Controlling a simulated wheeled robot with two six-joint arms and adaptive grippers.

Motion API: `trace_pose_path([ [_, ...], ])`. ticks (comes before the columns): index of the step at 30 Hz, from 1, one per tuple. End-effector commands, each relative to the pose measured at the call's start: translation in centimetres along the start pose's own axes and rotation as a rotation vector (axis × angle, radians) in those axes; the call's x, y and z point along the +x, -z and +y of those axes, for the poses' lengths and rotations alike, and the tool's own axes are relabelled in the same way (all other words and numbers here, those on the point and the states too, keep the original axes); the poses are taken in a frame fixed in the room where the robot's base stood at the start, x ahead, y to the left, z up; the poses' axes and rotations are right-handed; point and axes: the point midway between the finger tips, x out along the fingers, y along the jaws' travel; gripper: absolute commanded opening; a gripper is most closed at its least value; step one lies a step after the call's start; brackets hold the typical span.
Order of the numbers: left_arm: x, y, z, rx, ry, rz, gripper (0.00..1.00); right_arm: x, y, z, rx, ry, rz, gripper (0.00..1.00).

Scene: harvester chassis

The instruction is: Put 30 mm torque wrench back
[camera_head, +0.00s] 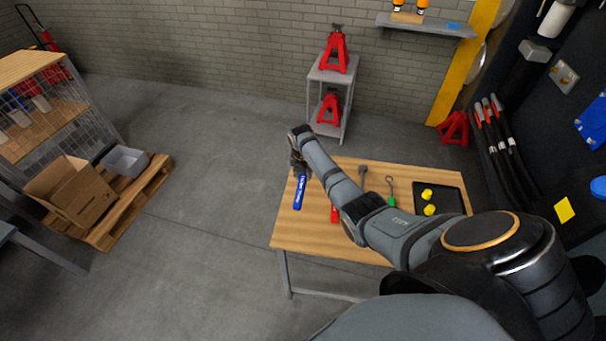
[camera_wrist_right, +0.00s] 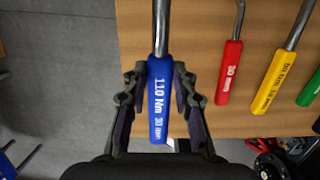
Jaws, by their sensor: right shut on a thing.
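The blue-handled torque wrench (camera_wrist_right: 158,95), marked 110 Nm 30 mm, lies between the fingers of my right gripper (camera_wrist_right: 160,105), which is shut on its handle. In the head view the right gripper (camera_head: 298,163) is over the left part of the wooden table (camera_head: 285,232), and the blue handle (camera_head: 300,190) shows just below it. The wrench's shaft runs up out of the right wrist view, so its head is hidden. I cannot tell whether the wrench touches the table. My left gripper is not in view.
A black tray (camera_head: 459,203) with yellow pieces sits at the table's right. A jack-stand shelf (camera_head: 333,75) stands behind.

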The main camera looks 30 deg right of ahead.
Motion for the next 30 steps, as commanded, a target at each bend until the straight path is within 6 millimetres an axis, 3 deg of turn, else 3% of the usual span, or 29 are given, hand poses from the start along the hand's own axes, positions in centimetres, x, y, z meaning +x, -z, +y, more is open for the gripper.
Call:
trace_pose_path([
  [1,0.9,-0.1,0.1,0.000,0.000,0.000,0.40,1.0,0.2,0.0,0.000,0.001,0.001,0.00],
  [18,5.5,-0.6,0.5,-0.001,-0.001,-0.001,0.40,6.9,1.3,-0.1,-0.001,0.000,0.000,0.00],
  [30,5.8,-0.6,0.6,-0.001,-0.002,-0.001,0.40,7.4,1.4,-0.1,-0.001,0.000,0.000,0.00],
])
